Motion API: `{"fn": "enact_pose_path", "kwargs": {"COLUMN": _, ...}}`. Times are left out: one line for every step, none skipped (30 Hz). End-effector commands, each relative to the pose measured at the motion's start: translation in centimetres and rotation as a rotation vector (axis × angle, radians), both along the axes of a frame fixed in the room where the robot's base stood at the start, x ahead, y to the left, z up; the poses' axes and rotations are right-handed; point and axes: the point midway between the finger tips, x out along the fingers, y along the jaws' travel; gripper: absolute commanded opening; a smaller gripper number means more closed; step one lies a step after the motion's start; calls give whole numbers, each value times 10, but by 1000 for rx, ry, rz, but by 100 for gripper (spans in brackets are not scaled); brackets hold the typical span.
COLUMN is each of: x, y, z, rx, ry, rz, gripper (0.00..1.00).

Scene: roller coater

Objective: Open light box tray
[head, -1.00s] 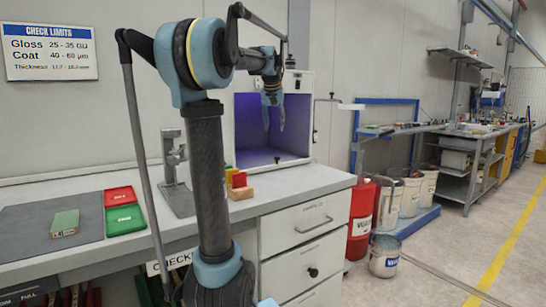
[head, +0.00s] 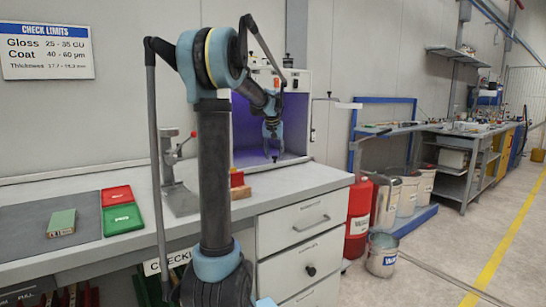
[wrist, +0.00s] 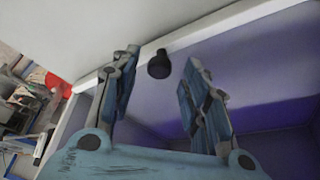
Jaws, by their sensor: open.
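The light box (head: 297,120) is a white cabinet with a purple-lit inside, standing on the bench. My gripper (head: 273,152) is in front of its opening, fingers pointing down in the head view. In the wrist view my gripper (wrist: 161,58) is open and empty. The tray itself cannot be clearly made out; my arm hides part of the box in the head view.
Red and yellow blocks (head: 238,180) lie on the bench (head: 300,181) before the box. A grey stand (head: 178,185) and red and green trays (head: 120,205) are to the left. Drawers (head: 305,228) are below.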

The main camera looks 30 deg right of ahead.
Motion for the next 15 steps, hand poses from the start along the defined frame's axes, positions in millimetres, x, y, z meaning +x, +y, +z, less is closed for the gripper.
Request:
{"fn": "enact_pose_path", "kwargs": {"x": 1, "y": -1, "z": -4, "rx": 0, "ry": 0, "rz": 0, "gripper": 42}}
{"fn": "enact_pose_path", "kwargs": {"x": 2, "y": -1, "z": -5, "rx": 0, "ry": 0, "rz": 0, "gripper": 42}}
{"fn": "enact_pose_path", "kwargs": {"x": 2, "y": -2, "z": -7, "rx": 0, "ry": 0, "rz": 0, "gripper": 42}}
{"fn": "enact_pose_path", "kwargs": {"x": 2, "y": -2, "z": -8, "rx": 0, "ry": 0, "rz": 0, "gripper": 42}}
{"fn": "enact_pose_path", "kwargs": {"x": 3, "y": -2, "z": -9, "rx": 0, "ry": 0, "rz": 0, "gripper": 42}}
{"fn": "enact_pose_path", "kwargs": {"x": 3, "y": -2, "z": -9, "rx": 0, "ry": 0, "rz": 0, "gripper": 42}}
{"fn": "enact_pose_path", "kwargs": {"x": 3, "y": -2, "z": -10, "rx": 0, "ry": 0, "rz": 0, "gripper": 42}}
{"fn": "enact_pose_path", "kwargs": {"x": 3, "y": -2, "z": -10, "rx": 0, "ry": 0, "rz": 0, "gripper": 42}}
{"fn": "enact_pose_path", "kwargs": {"x": 3, "y": -2, "z": -10, "rx": 0, "ry": 0, "rz": 0, "gripper": 42}}
{"fn": "enact_pose_path", "kwargs": {"x": 3, "y": -2, "z": -10, "rx": 0, "ry": 0, "rz": 0, "gripper": 42}}
{"fn": "enact_pose_path", "kwargs": {"x": 3, "y": -2, "z": -10, "rx": 0, "ry": 0, "rz": 1, "gripper": 42}}
{"fn": "enact_pose_path", "kwargs": {"x": 3, "y": -2, "z": -10, "rx": 0, "ry": 0, "rz": 1, "gripper": 42}}
{"fn": "enact_pose_path", "kwargs": {"x": 3, "y": -2, "z": -10, "rx": 0, "ry": 0, "rz": 1, "gripper": 42}}
{"fn": "enact_pose_path", "kwargs": {"x": 3, "y": -2, "z": -10, "rx": 0, "ry": 0, "rz": 1, "gripper": 38}}
{"fn": "enact_pose_path", "kwargs": {"x": 3, "y": -2, "z": -10, "rx": 0, "ry": 0, "rz": 1, "gripper": 29}}
